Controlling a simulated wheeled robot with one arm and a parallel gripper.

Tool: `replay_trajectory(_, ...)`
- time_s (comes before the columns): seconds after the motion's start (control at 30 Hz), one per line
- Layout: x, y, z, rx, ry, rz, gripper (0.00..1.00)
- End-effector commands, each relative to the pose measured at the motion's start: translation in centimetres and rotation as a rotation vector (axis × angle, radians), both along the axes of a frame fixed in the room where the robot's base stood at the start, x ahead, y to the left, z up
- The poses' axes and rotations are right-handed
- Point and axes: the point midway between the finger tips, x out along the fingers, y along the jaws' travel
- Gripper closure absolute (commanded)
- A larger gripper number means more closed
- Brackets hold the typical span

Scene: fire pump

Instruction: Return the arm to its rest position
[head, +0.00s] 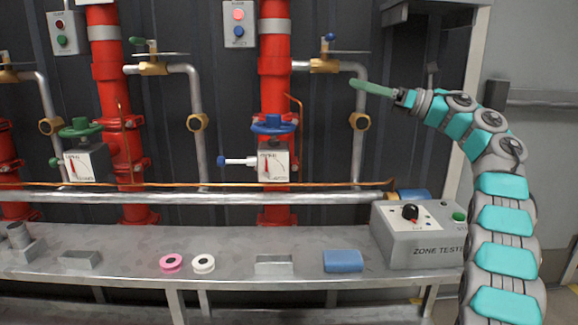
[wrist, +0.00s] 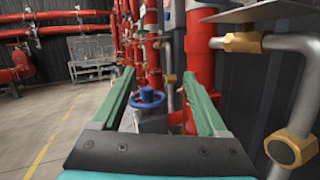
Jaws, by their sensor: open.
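My arm rises at the right of the head view and bends left, with my gripper (head: 372,88) raised in front of the right-hand pipework. In the wrist view my gripper (wrist: 160,85) shows two green fingers wide apart with nothing between them. Beyond the fingers, a blue handwheel (wrist: 147,100) shows in the gap, at a distance I cannot tell. In the head view the gripper is seen side-on, near a brass valve (head: 326,65) with a blue handle. I cannot tell whether it is touching anything there.
A steel bench (head: 110,250) runs below, holding a pink roll (head: 171,263), a white roll (head: 203,264), a blue block (head: 342,261) and a grey zone tester box (head: 420,235). Red risers (head: 275,100) and grey pipes stand behind. Open floor (wrist: 70,130) shows left in the wrist view.

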Motion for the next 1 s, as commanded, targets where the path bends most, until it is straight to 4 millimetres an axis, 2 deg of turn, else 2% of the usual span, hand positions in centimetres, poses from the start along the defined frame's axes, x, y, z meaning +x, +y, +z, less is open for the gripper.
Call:
replay_trajectory(0.17, 1.3, -0.3, 4.9, 0.174, 0.07, -0.054, 0.24)
replay_trajectory(0.33, 3.3, -2.0, 10.7, 0.443, 0.195, -0.142, 0.24)
replay_trajectory(0.43, 4.5, -3.8, 13.0, 0.624, 0.293, -0.201, 0.24)
replay_trajectory(0.53, 5.6, -5.9, 14.1, 0.806, 0.401, -0.264, 0.24)
replay_trajectory(0.67, 6.4, -8.7, 13.4, 1.037, 0.553, -0.349, 0.24)
replay_trajectory(0.77, 6.5, -10.7, 11.4, 1.212, 0.675, -0.423, 0.24)
replay_trajectory(0.87, 5.9, -12.3, 8.2, 1.381, 0.803, -0.498, 0.24)
replay_trajectory(0.97, 4.6, -13.3, 4.0, 1.544, 0.935, -0.584, 0.24)
replay_trajectory(1.0, 3.8, -13.7, 1.8, 1.609, 0.992, -0.625, 0.24)
